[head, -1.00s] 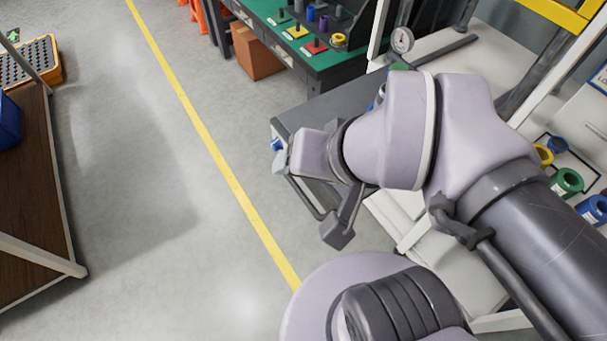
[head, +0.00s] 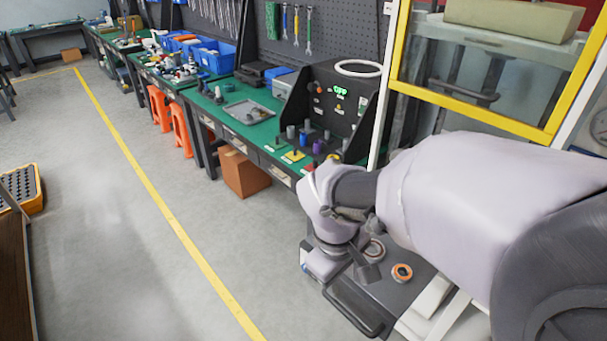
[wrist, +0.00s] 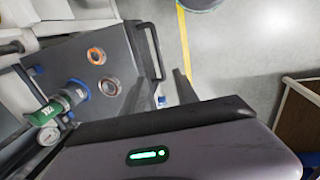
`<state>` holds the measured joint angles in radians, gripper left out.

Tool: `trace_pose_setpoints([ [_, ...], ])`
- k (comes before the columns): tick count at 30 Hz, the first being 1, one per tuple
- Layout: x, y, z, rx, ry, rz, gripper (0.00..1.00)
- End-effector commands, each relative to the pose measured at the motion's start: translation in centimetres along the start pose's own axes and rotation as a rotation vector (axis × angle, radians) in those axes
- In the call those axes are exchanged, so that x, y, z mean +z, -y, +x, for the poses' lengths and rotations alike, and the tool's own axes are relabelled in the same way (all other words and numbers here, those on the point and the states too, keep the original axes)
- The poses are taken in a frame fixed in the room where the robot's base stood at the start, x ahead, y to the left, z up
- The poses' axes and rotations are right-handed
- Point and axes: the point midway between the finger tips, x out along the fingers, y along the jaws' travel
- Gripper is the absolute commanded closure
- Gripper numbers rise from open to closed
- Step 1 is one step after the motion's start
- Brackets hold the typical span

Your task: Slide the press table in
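The press table is a dark grey plate (head: 410,313) with a black bar handle (head: 352,312) on its front edge, standing out from the press frame. My arm hides part of the plate.
The press has a yellow-framed guard (head: 470,100) above the table. A green-topped workbench (head: 240,125) with bins and tools runs along the back. A green and blue cylinder (wrist: 62,103) and a gauge (wrist: 47,136) show in the wrist view.

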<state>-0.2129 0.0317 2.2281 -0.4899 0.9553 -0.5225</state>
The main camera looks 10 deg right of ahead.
Motion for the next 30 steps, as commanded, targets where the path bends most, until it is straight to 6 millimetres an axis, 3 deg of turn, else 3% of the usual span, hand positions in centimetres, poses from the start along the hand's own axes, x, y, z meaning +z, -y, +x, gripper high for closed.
trace_pose_setpoints([
  [5, 0.1, 0.2, 4.3, -0.002, 0.005, -0.002, 0.64],
  [12, 0.1, 0.2, 11.8, -0.002, 0.004, 0.001, 0.64],
  [16, 0.1, 0.2, 14.8, -0.002, 0.002, 0.001, 0.64],
  [21, 0.0, 0.1, 16.8, -0.001, 0.000, 0.002, 0.64],
  [30, 0.0, 0.0, 17.2, 0.000, -0.001, 0.002, 0.64],
])
